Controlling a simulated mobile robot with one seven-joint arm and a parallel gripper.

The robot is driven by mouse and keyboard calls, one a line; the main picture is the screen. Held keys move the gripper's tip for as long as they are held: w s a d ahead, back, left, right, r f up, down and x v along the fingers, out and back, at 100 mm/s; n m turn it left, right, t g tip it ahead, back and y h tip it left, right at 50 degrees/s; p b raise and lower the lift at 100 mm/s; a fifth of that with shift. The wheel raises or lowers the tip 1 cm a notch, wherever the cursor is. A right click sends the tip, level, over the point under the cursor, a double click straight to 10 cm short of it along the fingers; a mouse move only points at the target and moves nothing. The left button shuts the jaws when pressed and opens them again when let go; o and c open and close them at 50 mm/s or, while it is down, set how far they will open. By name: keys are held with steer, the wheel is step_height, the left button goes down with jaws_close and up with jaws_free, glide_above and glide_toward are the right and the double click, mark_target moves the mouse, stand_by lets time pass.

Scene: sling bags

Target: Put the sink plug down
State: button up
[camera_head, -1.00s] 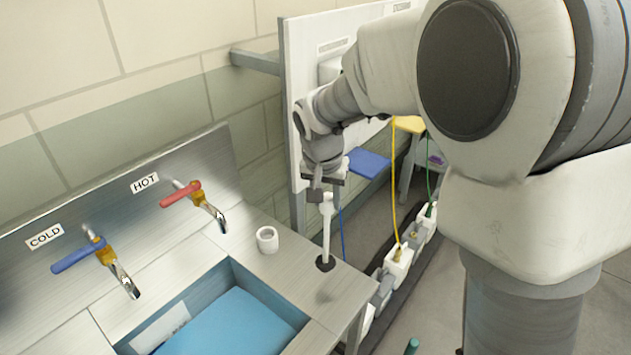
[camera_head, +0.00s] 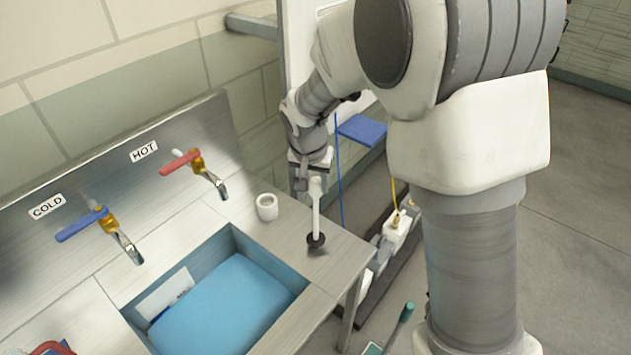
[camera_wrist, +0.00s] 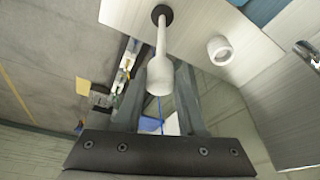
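The sink plug (camera_head: 316,213) is a pale stick with a round black foot. It is upright over the right part of the metal counter, between the white ring-shaped cup and the counter's right edge. My gripper (camera_head: 312,181) is above it, fingers pointing down, at its top end. The counter (camera_head: 278,245) surrounds a sink basin with a blue bottom.
A white cup (camera_head: 266,207) stands left of the plug. The hot tap (camera_head: 200,166) and cold tap (camera_head: 108,232) are at the back. The basin (camera_head: 225,305) opens at front left. Beyond the counter's right edge are a power strip and cables (camera_head: 398,225) on the floor.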

steer(key=o, duration=0.3)
steer(key=shift+o, duration=0.2)
steer(key=shift+r, duration=0.1)
steer(key=shift+r, duration=0.5)
steer(key=d+v, duration=0.1)
steer(key=v, duration=0.9)
steer(key=s+d+r+n+t, duration=0.1)
steer(key=s+d+r, duration=0.6)
steer(key=s+d, duration=0.25)
steer(key=s+d+n, duration=0.1)
steer(key=s+d, duration=0.1)
steer(key=s, duration=0.4)
steer(key=s+d+f+n+t+y, duration=0.1)
steer(key=s+d, duration=0.1)
steer(key=s, duration=0.4)
steer(key=shift+s+d+f, duration=0.25)
steer(key=shift+d, duration=0.15)
